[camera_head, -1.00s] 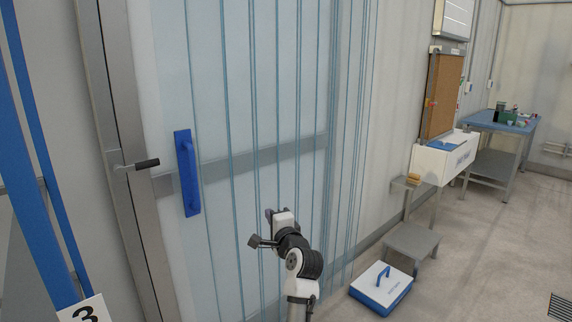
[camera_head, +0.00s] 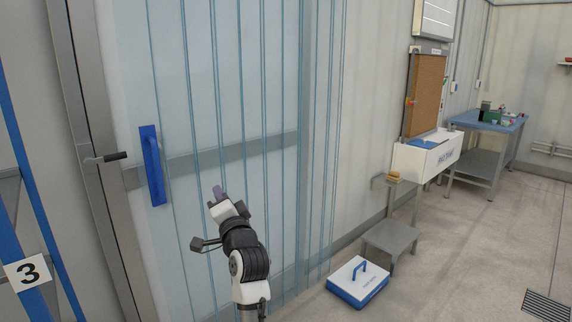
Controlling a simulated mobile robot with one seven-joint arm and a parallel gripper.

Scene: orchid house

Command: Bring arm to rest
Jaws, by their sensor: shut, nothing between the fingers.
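My arm rises from the bottom middle of the head view, bent at a dark joint. My gripper (camera_head: 219,193) is at its upper end, small and partly turned away, with its fingers shut and nothing held. It shows in front of the translucent strip door, apart from the blue door handle (camera_head: 153,165) to its left.
A strip door (camera_head: 233,80) fills the left half, with a lever (camera_head: 105,158) on its frame. A white and blue box (camera_head: 358,281) lies on the floor by a grey step (camera_head: 390,238). A white sink (camera_head: 428,158) and a blue-topped table (camera_head: 490,123) stand farther right.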

